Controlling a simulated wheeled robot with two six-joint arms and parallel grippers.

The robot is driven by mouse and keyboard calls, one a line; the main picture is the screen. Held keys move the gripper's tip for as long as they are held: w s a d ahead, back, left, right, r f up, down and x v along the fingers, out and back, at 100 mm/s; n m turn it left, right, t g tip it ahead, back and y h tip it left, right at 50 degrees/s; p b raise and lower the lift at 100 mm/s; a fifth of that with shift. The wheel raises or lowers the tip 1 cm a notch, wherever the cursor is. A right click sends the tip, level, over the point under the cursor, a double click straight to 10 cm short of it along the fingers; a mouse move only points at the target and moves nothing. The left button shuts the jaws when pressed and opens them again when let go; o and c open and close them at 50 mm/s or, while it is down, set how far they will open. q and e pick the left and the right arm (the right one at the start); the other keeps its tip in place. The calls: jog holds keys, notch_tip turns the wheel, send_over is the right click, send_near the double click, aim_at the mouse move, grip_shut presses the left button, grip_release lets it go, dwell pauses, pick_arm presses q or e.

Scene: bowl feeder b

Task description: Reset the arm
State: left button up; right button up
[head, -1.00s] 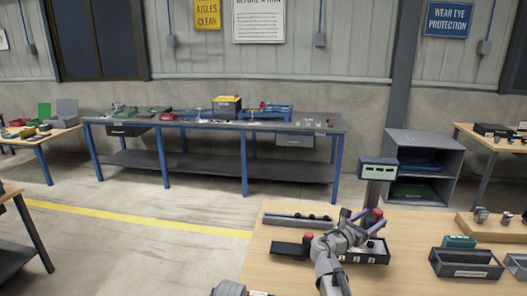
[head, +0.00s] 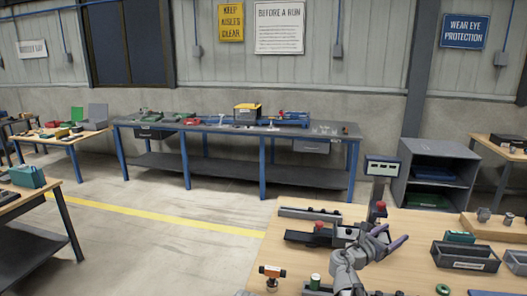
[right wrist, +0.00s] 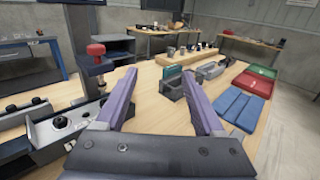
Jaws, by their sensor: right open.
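My right gripper (head: 391,237) shows in the head view above the wooden table (head: 285,240), with its purple fingers apart and nothing between them. In the right wrist view the same open gripper (right wrist: 160,75) points out over the table, its fingers spread and empty. A feeder unit with a red knob (head: 380,206) and a grey display post (head: 382,167) stands just behind the gripper. The red knob also shows in the right wrist view (right wrist: 96,50), left of the fingers. My left gripper is not seen in either view.
A dark grey bin (head: 465,256) stands right of my right gripper. Blue trays (right wrist: 233,108), a red tray (right wrist: 250,84) and a green tray (right wrist: 263,70) lie at the right in the wrist view. Bare tabletop lies between bin and gripper.

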jog(key=s+a+f+m+g+y, duration=0.1)
jog(key=s+a+f+m+y, duration=0.1)
jog(key=s+a+f+m, duration=0.1)
jog(key=s+a+f+m+g+y, duration=0.2)
jog(key=s+a+f+m, duration=0.1)
jog(key=a+f+m, duration=0.2)
jog(key=s+a+f+m+g+y, duration=0.1)
jog(key=s+a+f+m+y, duration=0.2)
jog(key=a+f, duration=0.3)
jog(key=shift+s+a+f+m+g, duration=0.3)
jog(key=shift+s+f+m, duration=0.25)
jog(key=shift+m, duration=0.35)
jog(key=s+a+f+m+g+y, duration=0.2)
jog(key=s+a+f+m+y, duration=0.1)
jog(key=s+a, duration=0.4)
jog(key=s+a+f+m+g+y, duration=0.2)
jog(key=s+a, duration=0.5)
jog(key=a, duration=0.4)
jog(key=f+m+y, duration=0.1)
jog(key=m+y, duration=0.1)
jog(key=shift+s+f+m+g, duration=0.15)
jog(key=shift+f+m+g, duration=0.25)
